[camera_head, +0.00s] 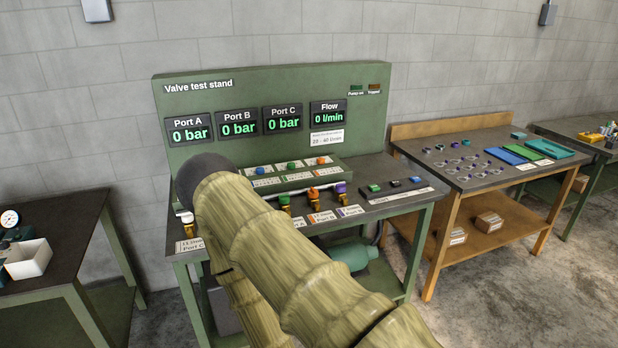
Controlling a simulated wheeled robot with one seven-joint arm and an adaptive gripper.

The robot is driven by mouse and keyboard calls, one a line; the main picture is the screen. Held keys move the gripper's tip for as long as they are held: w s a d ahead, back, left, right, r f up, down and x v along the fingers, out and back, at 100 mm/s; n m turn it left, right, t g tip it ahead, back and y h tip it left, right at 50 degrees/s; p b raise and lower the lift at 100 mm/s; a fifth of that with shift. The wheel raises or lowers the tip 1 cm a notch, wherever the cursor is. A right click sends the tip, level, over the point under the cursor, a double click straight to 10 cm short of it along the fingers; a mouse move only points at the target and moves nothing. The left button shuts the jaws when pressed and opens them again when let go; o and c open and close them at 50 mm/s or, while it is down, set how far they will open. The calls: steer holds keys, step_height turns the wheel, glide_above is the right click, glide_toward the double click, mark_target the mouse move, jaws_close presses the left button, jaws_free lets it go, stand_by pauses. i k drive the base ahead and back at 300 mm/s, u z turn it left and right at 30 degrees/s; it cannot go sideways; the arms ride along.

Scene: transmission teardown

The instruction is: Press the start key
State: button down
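The valve test stand (270,75) is a green bench with an upright panel, in the middle of the head view. A small dark key box (395,188) lies at the right of its top. It carries a green key (374,187), a dark key (396,183) and a bluish key (415,180). Their lettering is too small to read, so I cannot tell for certain which is the start key. My sleeved arm crosses the front of the stand, left of the key box. My gripper is not visible.
The displays (238,124) read 0 bar on Ports A, B and C, and flow reads 0 l/min. Several coloured valves (313,194) stand along the stand's front, left of the keys. A wooden workbench (480,180) with small parts is at the right; a dark table (60,240) is at the left.

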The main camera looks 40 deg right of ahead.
mark_target(373, 187)
steer(key=i, duration=1.15)
steer(key=z, duration=1.2)
steer(key=i, duration=0.7)
steer(key=z, duration=0.75)
